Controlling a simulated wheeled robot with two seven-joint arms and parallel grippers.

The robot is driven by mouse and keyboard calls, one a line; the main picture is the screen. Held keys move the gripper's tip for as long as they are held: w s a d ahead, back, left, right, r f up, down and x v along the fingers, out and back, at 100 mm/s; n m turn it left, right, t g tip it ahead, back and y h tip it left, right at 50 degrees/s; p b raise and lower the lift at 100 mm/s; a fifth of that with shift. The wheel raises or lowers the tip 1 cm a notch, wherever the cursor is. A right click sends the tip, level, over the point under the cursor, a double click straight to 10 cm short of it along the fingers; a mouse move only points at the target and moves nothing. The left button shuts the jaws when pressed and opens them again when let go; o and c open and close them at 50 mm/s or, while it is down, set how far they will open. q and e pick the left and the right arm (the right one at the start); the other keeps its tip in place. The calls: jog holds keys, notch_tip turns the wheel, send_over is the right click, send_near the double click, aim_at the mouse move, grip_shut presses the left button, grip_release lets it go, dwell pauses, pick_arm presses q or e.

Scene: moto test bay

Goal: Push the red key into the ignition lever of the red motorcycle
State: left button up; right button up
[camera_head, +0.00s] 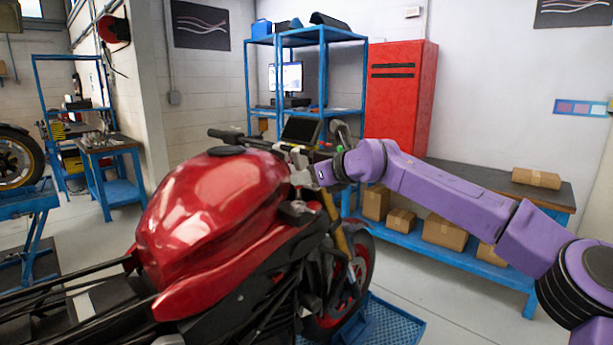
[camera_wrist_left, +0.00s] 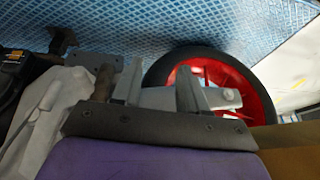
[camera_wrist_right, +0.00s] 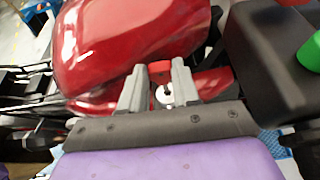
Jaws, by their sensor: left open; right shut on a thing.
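The red motorcycle (camera_head: 215,200) fills the left and middle of the head view, its red tank facing me. My right gripper (camera_head: 300,168) is at the front of the tank, near the handlebar. In the right wrist view, my right gripper (camera_wrist_right: 160,78) is shut on the red key (camera_wrist_right: 159,68), which shows between the fingertips. A small pale round part (camera_wrist_right: 164,95) shows just below the key between the fingers; I cannot tell whether it is the ignition lever or whether the key touches it. My left gripper (camera_wrist_left: 158,88) is open and empty in the left wrist view, outside the head view.
A red-rimmed wheel (camera_wrist_left: 215,85) and blue textured platform (camera_wrist_left: 100,35) lie beyond my left gripper. A dark block with a green part (camera_wrist_right: 313,52) is right of my right gripper. A blue workbench (camera_head: 440,240) with boxes and a red cabinet (camera_head: 400,95) stand behind.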

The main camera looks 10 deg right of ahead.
aim_at(299, 189)
notch_tip(299, 189, down, 2)
jog(key=shift+d+f+b, duration=0.1)
jog(key=shift+f+b, duration=0.1)
jog(key=shift+b, duration=0.5)
jog(key=shift+w+f+b, duration=0.2)
jog(key=shift+f+b, duration=0.1)
jog(key=shift+f, duration=0.15)
jog(key=shift+s+r, duration=0.1)
jog(key=shift+s, duration=0.05)
dwell(1.1)
jog(key=shift+f+b, duration=0.45)
jog(key=shift+f, duration=0.1)
jog(key=o, duration=1.1)
